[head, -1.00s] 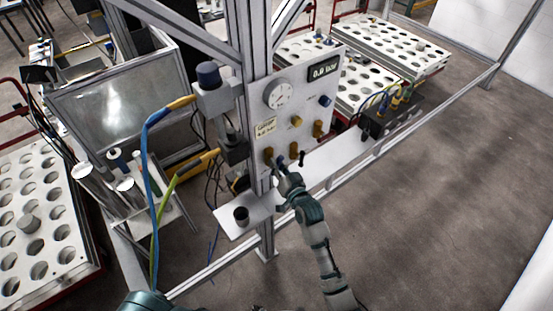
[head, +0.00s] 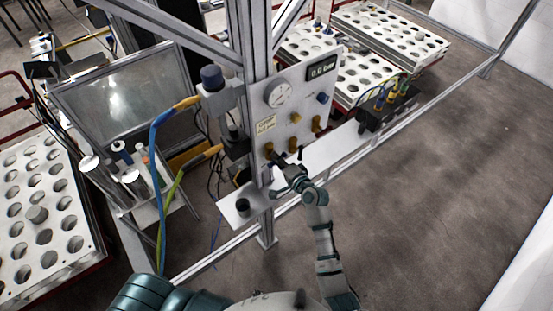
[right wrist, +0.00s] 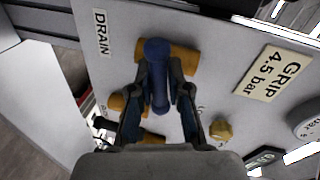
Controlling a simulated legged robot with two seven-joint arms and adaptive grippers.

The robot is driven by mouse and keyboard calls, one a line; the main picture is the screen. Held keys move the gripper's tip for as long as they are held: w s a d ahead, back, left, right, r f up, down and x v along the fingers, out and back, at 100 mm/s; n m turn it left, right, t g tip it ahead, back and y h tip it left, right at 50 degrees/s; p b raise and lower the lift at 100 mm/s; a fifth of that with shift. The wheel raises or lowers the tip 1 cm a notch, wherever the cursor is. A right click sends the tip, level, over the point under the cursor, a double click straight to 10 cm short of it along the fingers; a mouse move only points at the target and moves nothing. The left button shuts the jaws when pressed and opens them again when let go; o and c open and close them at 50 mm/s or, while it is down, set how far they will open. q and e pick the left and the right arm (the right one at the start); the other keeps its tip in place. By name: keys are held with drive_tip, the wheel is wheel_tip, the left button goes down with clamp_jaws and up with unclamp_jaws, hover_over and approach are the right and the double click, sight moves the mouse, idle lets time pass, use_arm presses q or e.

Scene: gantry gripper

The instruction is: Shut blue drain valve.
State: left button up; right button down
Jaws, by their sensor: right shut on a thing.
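The blue drain valve (right wrist: 157,70) shows in the right wrist view as a blue lever on a brass body, near the "DRAIN" label (right wrist: 101,32). The lever runs lengthwise between the fingers, its round hub over the brass body. My right gripper (right wrist: 160,82) is shut on the lever, one finger on each side. In the head view my right gripper (head: 279,161) is at the lower left of the grey valve panel (head: 292,108) and hides most of the drain valve. My left gripper is not in view.
The panel carries a gauge (head: 277,94), a digital display (head: 321,69), a blue knob (head: 323,98) and brass fittings. A "GRIP 4.5 bar" label (right wrist: 273,75) is near the drain valve. A narrow shelf (head: 335,147) runs below the panel. Open floor lies to the right.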

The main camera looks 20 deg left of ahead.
drive_tip(key=shift+d+f+m, duration=0.1)
drive_tip(key=shift+f+m, duration=0.05)
drive_tip(key=shift+m, duration=0.65)
drive_tip(key=shift+f+g, duration=0.1)
drive_tip(key=shift+g, duration=0.2)
drive_tip(key=c, duration=1.3)
unclamp_jaws()
drive_tip(key=shift+o, duration=0.9)
drive_tip(key=shift+w, duration=0.15)
drive_tip(key=shift+d, duration=0.1)
drive_tip(key=v, duration=1.2)
